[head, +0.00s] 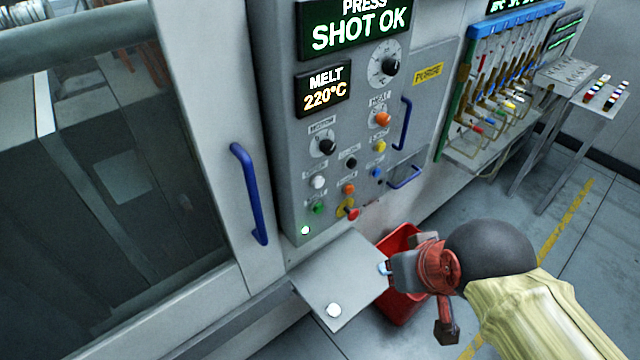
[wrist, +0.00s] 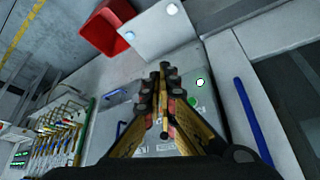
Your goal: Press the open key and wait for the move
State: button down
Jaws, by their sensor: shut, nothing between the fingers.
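The control panel (head: 290,130) carries several coloured buttons and knobs. Among them are a white button (head: 317,182), a green button (head: 319,208), a blue button (head: 377,173) and a red knob (head: 352,213). Their small labels are too blurred to read, so I cannot tell which is the open key. My gripper (wrist: 163,70) is shut and empty, with its fingers in front of the panel in the wrist view. The green button (wrist: 193,102) shows beside the fingers there. In the head view my arm's end is at the lower right, its fingertips not clearly visible.
A grey shelf (head: 325,275) juts out below the panel, with a white round piece (head: 334,310) on it. A red bin (head: 398,240) stands beside it. The door's blue handle (head: 250,195) is left of the panel. Displays read "SHOT OK" and "MELT 220°C".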

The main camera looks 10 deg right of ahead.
aim_at(318, 182)
jog(key=k+j+z, duration=0.2)
jog(key=j, duration=0.2)
jog(key=k+j+z, duration=0.2)
jog(key=j, duration=0.2)
jog(key=k+j+z, duration=0.2)
jog(key=j, duration=0.2)
jog(key=k+j+z, duration=0.2)
jog(key=j, duration=0.15)
jog(key=i, duration=0.05)
